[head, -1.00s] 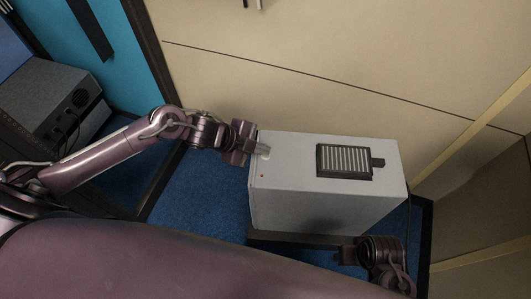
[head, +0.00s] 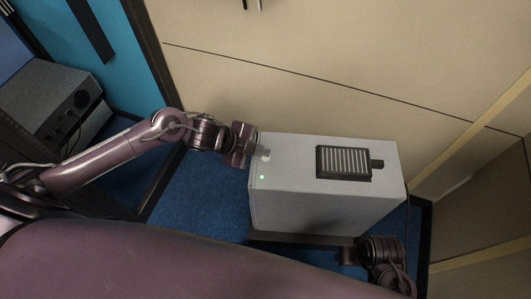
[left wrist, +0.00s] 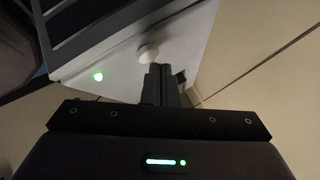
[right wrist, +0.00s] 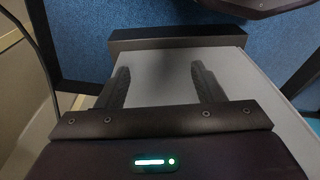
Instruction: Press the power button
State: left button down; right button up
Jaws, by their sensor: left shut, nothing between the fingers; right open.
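The winch console is a pale grey box (head: 291,152) in the middle of the head view. A round white button (head: 266,156) sits near its top left corner. It also shows in the left wrist view (left wrist: 148,53). A small green light (head: 263,177) glows beside it, and also in the left wrist view (left wrist: 98,77). My left gripper (head: 259,145) is shut and empty, its fingertips close to the button; I cannot tell whether they touch it. My right gripper (right wrist: 160,75) is open and empty over the grey side of the box, low in the head view.
A black slatted panel (head: 343,162) with a dark knob (head: 377,164) lies on the box top. A beige wall (head: 300,60) stands behind the box. A grey unit (head: 50,100) stands at the far left. Blue carpet (head: 200,190) lies open left of the box.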

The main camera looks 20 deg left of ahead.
dwell(0.3)
pick_arm(q)
jog(key=shift+r, duration=0.35)
jog(key=shift+r+p, duration=0.9)
jog(key=shift+p, duration=0.3)
jog(key=shift+r+p, duration=1.65)
jog(key=shift+p, duration=0.05)
jog(key=shift+r, duration=0.15)
pick_arm(e)
jog(key=s+d+f, duration=0.2)
jog(key=s+f, duration=0.1)
jog(key=f, duration=0.5)
jog(key=s+d+f, duration=0.2)
jog(key=s+f, duration=0.1)
jog(key=f, duration=0.6)
jog(key=shift+s+f+m, duration=0.15)
jog(key=shift+s+m, duration=0.15)
jog(key=shift+s, duration=0.1)
jog(key=shift+w, duration=0.1)
